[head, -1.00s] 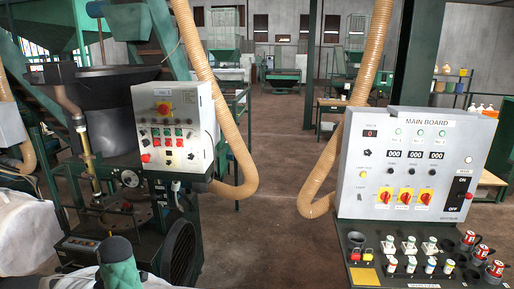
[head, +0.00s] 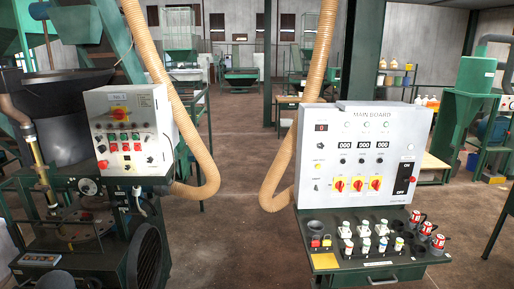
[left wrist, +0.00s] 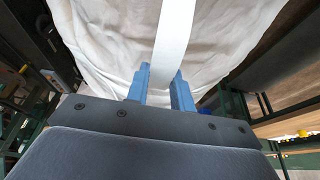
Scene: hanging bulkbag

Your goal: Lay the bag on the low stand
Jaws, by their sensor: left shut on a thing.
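A large white fabric bag (left wrist: 105,38) fills the upper middle of the left wrist view. A white strap (left wrist: 177,35) hangs down its front. My left gripper (left wrist: 161,72) has its blue fingers shut on this strap, one finger on each side, close against the bag. What is under the bag is hidden. At the left edge of the head view a sliver of white material (head: 6,252) shows; I cannot tell if it is the same bag. Neither gripper shows in the head view. I cannot make out the low stand in either view.
A grey control cabinet (head: 130,130) and a machine with a dark hopper (head: 60,115) stand at left. The main board console (head: 360,160) stands at right. Beige hoses (head: 205,165) hang between them. Brown floor (head: 235,230) is clear in the middle.

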